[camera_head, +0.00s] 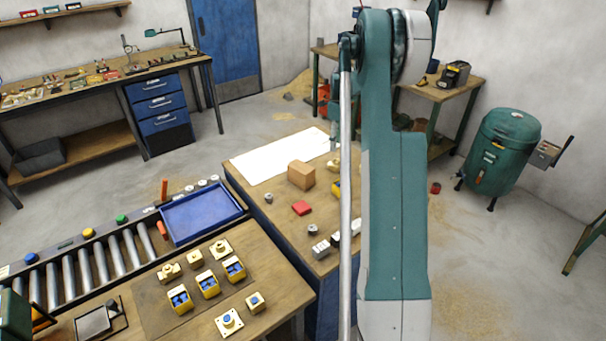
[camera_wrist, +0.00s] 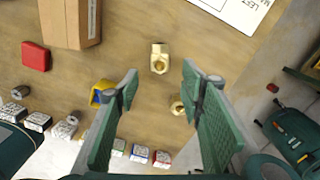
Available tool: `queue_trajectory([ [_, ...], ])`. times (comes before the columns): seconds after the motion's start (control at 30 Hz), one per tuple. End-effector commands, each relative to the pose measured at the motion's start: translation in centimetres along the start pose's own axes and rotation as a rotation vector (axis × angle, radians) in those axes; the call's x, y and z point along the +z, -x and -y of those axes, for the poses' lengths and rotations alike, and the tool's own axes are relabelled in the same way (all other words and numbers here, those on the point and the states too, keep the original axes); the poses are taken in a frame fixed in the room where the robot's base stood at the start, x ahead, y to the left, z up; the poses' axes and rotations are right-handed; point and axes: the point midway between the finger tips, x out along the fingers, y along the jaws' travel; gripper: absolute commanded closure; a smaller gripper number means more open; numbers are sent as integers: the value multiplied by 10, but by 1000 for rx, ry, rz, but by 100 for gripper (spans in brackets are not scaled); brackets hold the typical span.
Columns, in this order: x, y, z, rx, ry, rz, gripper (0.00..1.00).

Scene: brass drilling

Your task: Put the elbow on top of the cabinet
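A brass fitting (camera_wrist: 160,58), which looks like the elbow, rests on the wooden tabletop just beyond my fingertips in the wrist view. A brass piece also shows small beside my arm in the head view (camera_head: 334,161). My gripper (camera_wrist: 160,78) is open and empty, its two green fingers spread wide above the table. A second brass piece (camera_wrist: 177,106) lies between the fingers, near the right one. The wooden-topped table has a blue cabinet body (camera_head: 322,290) below it. Another blue drawer cabinet (camera_head: 159,104) is under the back workbench. I cannot tell which cabinet is meant.
A cardboard box (camera_head: 301,175), a red block (camera_head: 301,208) and a yellow-blue holder (camera_wrist: 102,93) stand near the brass pieces. A white sheet (camera_head: 275,160) covers the table's far part. Several small blocks line its near edge. A blue tray (camera_head: 202,214) sits by the roller conveyor.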

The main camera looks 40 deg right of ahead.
Motion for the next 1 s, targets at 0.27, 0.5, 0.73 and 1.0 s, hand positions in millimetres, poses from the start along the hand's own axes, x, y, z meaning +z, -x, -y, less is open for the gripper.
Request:
queue_trajectory([
  [0.27,7,15,-14,-11,55,6,61],
  [0.5,24,52,-55,-42,208,21,61],
  [0.73,40,94,-107,-83,402,37,61],
  [1.0,51,137,-171,-135,630,51,61],
])
